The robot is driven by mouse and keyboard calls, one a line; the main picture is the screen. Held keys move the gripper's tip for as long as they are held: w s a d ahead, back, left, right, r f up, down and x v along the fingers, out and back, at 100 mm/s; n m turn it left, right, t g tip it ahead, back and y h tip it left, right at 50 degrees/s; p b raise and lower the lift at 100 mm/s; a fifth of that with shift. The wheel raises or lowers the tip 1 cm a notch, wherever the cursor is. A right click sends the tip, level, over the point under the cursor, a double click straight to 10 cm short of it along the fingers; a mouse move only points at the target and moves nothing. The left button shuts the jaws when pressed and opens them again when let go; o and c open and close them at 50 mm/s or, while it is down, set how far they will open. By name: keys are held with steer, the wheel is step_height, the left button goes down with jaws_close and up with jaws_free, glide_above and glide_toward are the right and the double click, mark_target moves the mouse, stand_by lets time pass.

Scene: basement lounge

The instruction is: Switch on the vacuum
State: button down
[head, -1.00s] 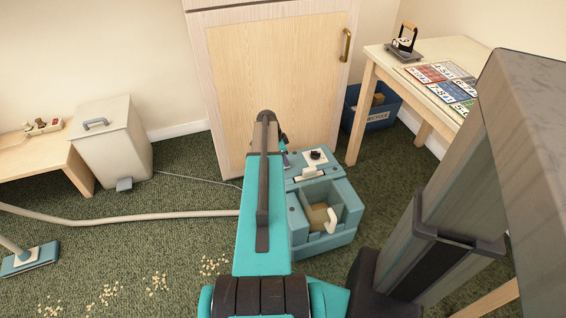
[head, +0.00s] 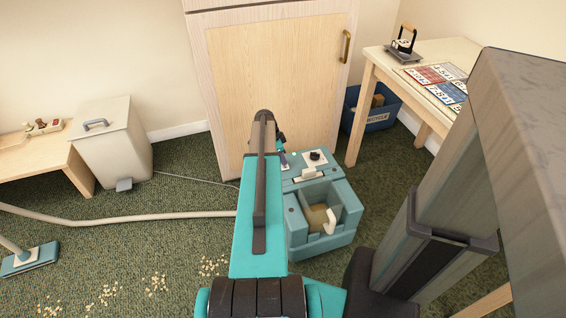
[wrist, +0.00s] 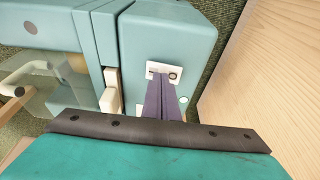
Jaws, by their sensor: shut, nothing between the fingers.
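The vacuum (head: 335,240) is a teal box on the carpet in front of the wooden cabinet. In the head view my arm hides part of the vacuum's left side, and the fingers (head: 284,161) show only slightly.
The cabinet (head: 275,90) stands right behind the vacuum. A table (head: 390,75) with a blue recycle bin (head: 378,112) under it is at right. A pale hose (head: 130,217) and floor head (head: 30,260) lie at left, near scattered crumbs (head: 157,283) and a lidded bin (head: 115,145).

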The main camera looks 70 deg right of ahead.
stand_by(0.3)
steer(key=shift+r, duration=0.1)
steer(key=shift+p+v, duration=0.5)
steer(key=shift+v, duration=0.35)
steer(key=a+r+p, duration=0.2)
steer(key=a+r, duration=0.1)
steer(key=r, duration=0.8)
steer(key=shift+w+a+r, duration=0.15)
steer(key=shift+w+r, duration=0.05)
steer(key=shift+r, duration=0.1)
